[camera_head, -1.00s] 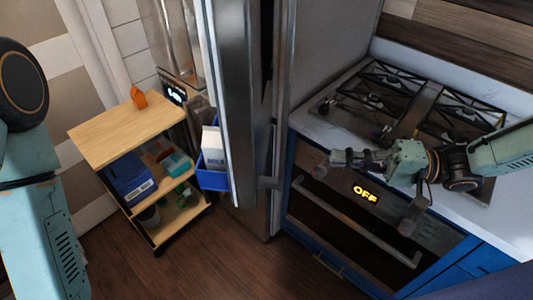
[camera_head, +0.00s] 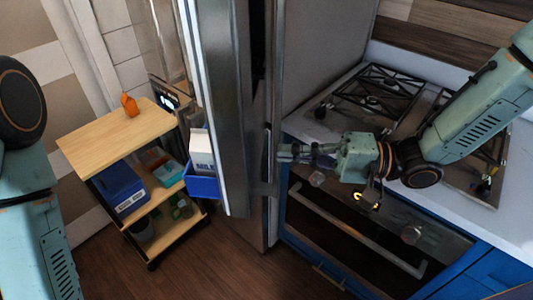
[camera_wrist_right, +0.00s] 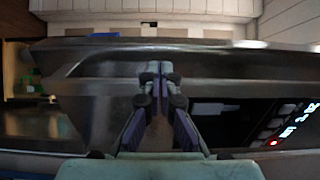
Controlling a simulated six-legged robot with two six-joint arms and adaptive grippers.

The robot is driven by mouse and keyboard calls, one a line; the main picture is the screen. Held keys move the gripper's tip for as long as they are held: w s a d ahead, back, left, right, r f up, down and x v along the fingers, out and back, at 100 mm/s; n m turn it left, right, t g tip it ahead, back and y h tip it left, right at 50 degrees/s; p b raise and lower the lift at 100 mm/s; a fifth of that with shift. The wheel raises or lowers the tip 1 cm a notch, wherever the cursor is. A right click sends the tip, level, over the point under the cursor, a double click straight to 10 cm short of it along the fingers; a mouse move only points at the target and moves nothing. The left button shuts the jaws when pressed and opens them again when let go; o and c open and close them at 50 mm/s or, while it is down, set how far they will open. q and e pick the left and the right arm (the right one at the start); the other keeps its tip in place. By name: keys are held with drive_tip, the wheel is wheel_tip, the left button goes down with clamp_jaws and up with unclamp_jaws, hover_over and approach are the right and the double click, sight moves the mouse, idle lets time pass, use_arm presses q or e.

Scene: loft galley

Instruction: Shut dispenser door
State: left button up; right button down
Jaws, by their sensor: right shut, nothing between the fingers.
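The steel fridge door (camera_head: 225,110) stands swung open in the middle of the head view, seen almost edge-on. A blue bin (camera_head: 203,187) with a milk carton (camera_head: 202,152) is on its inner side. A vertical handle bar (camera_head: 268,160) runs down its outer side. My right gripper (camera_head: 282,152) is shut and empty, its fingertips close to the handle; I cannot tell whether they touch. In the right wrist view the shut fingers (camera_wrist_right: 157,75) point at the steel bar and door face, with a dark lit panel (camera_wrist_right: 285,125) at right. My left gripper is out of view.
A wooden-topped cart (camera_head: 110,140) with an orange item (camera_head: 130,105) and boxes stands left of the door. A white counter with a gas hob (camera_head: 375,95) and a blue-fronted oven (camera_head: 350,230) is at right. Wooden floor (camera_head: 230,270) is clear in front.

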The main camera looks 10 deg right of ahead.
sight(246, 151)
drive_tip(key=x, duration=0.3)
drive_tip(key=shift+s+a, duration=0.1)
drive_tip(key=shift+s, duration=0.2)
drive_tip(key=shift+w+a, duration=0.45)
drive_tip(key=shift+a, duration=0.25)
drive_tip(key=shift+s+a+r, duration=0.1)
drive_tip(key=shift+a, duration=0.15)
drive_tip(key=shift+d, duration=0.1)
